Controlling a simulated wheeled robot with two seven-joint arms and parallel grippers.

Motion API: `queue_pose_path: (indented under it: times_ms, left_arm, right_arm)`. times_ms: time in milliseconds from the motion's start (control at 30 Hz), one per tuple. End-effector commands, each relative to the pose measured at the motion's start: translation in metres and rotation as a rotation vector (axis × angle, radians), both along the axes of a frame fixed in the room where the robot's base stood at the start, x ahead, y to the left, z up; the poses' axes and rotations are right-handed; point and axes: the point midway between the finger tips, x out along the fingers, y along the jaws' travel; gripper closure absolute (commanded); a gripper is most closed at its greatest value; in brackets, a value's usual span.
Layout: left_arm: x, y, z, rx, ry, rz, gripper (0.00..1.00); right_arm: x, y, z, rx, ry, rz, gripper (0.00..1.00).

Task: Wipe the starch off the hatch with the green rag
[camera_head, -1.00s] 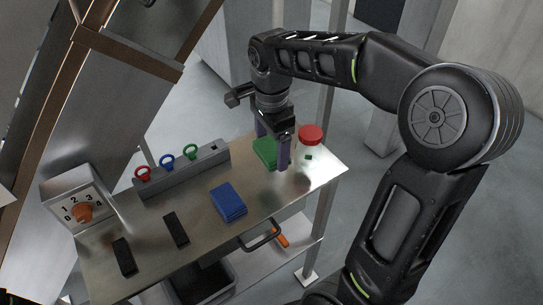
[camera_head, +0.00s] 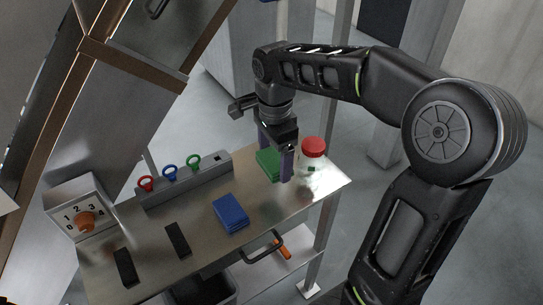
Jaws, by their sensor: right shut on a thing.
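The green rag (camera_head: 268,163) is a small folded stack on the steel table, at its far right end. My right gripper (camera_head: 276,165) points down over it, with its two purple fingers on either side, and is shut on the rag. The rag appears to be at table height; whether it is lifted cannot be told. My left gripper is not in view. I cannot pick out a hatch with starch on it for sure.
A blue folded rag (camera_head: 230,211) lies mid-table. A red-lidded jar (camera_head: 313,148) stands close right of my right gripper. A rack with red, blue and green rings (camera_head: 184,185) runs along the back. A numbered dial box (camera_head: 80,210) and two black strips (camera_head: 177,239) are left.

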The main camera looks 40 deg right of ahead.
Motion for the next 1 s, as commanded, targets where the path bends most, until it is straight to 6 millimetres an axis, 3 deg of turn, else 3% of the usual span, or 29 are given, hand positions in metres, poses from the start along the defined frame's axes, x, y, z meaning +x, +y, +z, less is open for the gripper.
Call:
queue_pose_path:
  times_ms: [167,267,700,833,1000]
  left_arm:
    - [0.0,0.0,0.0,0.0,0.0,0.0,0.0]
    - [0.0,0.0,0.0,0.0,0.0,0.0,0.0]
    - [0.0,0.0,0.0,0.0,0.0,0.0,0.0]
    - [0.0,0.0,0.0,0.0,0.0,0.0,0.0]
    - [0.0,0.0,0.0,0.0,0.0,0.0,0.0]
  right_arm:
    - [0.006,0.005,-0.001,-0.001,0.0,0.077,0.51]
    - [0.017,0.014,-0.003,-0.003,0.001,0.22,0.51]
    - [0.091,0.101,-0.025,-0.002,0.003,1.388,0.51]
    - [0.101,0.119,-0.03,-0.001,0.001,1.601,0.51]
    - [0.104,0.125,-0.031,0.0,-0.001,1.686,0.51]
